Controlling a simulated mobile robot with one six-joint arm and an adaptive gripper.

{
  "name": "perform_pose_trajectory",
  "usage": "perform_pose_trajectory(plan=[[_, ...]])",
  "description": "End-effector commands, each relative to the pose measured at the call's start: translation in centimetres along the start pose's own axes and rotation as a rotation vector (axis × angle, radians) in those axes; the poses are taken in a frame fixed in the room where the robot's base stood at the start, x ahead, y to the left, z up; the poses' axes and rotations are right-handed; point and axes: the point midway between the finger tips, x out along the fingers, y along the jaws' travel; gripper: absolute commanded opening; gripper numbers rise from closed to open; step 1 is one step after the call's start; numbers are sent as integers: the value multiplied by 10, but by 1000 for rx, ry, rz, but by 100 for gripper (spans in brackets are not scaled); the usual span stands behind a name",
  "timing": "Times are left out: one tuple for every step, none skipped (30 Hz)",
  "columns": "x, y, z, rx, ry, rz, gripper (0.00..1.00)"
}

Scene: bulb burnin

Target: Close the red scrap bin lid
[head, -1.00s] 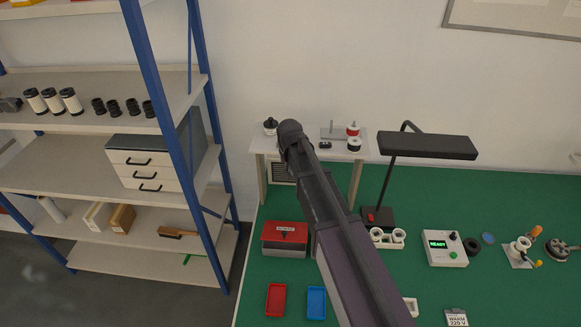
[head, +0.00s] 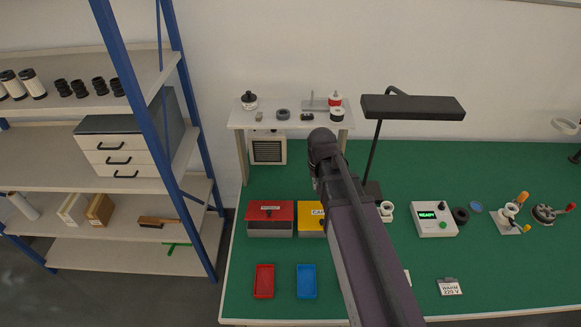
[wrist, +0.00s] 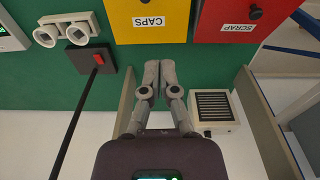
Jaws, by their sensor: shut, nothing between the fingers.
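The scrap bin (head: 270,231) stands on the green bench, left of my arm in the head view. It has a grey body and a red lid (head: 270,211) with a white label and a dark knob. The red lid labelled SCRAP also shows at the top right of the wrist view (wrist: 225,14). My gripper (wrist: 150,70) is shut and empty, apart from the lid, nearer the yellow CAPS bin in the wrist view. In the head view my arm hides its fingers.
The yellow CAPS bin (head: 312,218) stands right beside the scrap bin, partly behind my arm. A red tray (head: 264,281) and a blue tray (head: 306,281) lie in front. A raised shelf (head: 290,122) and a black lamp (head: 412,107) stand behind.

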Motion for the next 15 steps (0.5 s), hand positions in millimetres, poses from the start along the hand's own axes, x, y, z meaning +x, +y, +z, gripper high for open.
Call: perform_pose_trajectory(plan=[[16,17,27,3,-14,-2,0],[20,24,36,1,-22,-3,0],[25,33,48,-2,-32,-5,0],[28,40,57,-3,-38,-6,0],[31,45,64,-4,-45,-7,0],[34,51,73,-7,-53,-9,0],[36,55,79,-7,-57,-10,0],[37,59,84,-8,-61,-11,0],[39,62,89,-11,-66,-13,0],[40,64,92,-12,-69,-14,0],[40,66,94,-12,-71,-14,0],[40,67,96,-13,-74,-15,0],[40,68,97,-13,-75,-15,0],[40,68,97,-14,-76,-16,0],[40,68,97,-14,-76,-16,0]])
